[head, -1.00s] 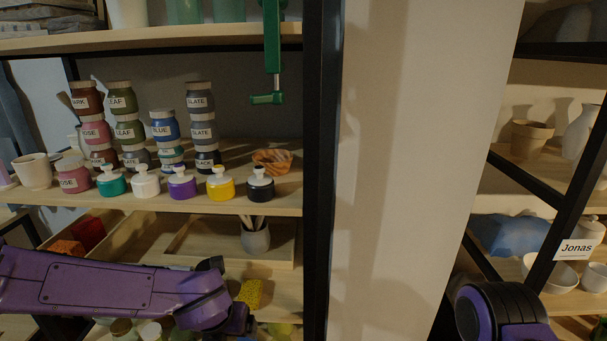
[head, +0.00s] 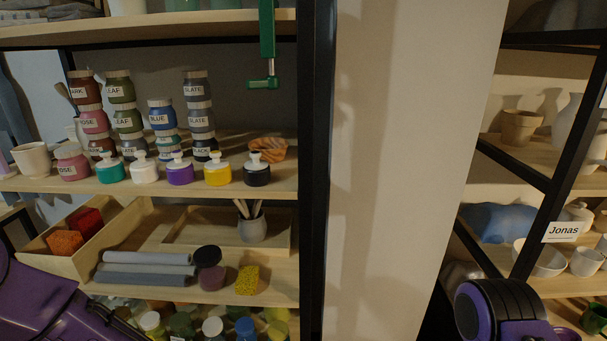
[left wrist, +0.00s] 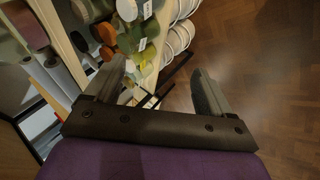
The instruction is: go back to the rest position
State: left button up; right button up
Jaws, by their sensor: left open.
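My left gripper (left wrist: 159,92) shows in the left wrist view with its two fingers spread apart and nothing between them. It is beside the shelf front, with jars on its left and wooden floor beyond it. In the head view only my purple left arm shows at the lower left; its gripper is out of frame. A purple and black part of my right arm shows at the lower right of the head view. My right gripper is not in view.
The shelf unit (head: 150,186) holds stacked labelled jars (head: 120,118), several bottles with white stoppers (head: 217,172), a wooden bin (head: 110,222) with red and orange blocks, grey rolls (head: 148,268) and a yellow sponge (head: 247,280). A black post (head: 313,180) stands beside it. Floor (left wrist: 255,50) is open.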

pick_arm(q)
jog(key=s+a+f+m+g+b, duration=0.1)
jog(key=s+a+f+m, duration=0.2)
jog(key=s+f, duration=0.6)
jog(key=s+a+f+m+g+b, duration=0.2)
jog(key=s+a+f+m, duration=0.2)
jog(key=s+f+m, duration=0.4)
jog(key=s+f, duration=0.1)
jog(key=s, duration=0.3)
jog(key=shift+f+m+b, duration=0.15)
jog(key=shift+m+b, duration=0.15)
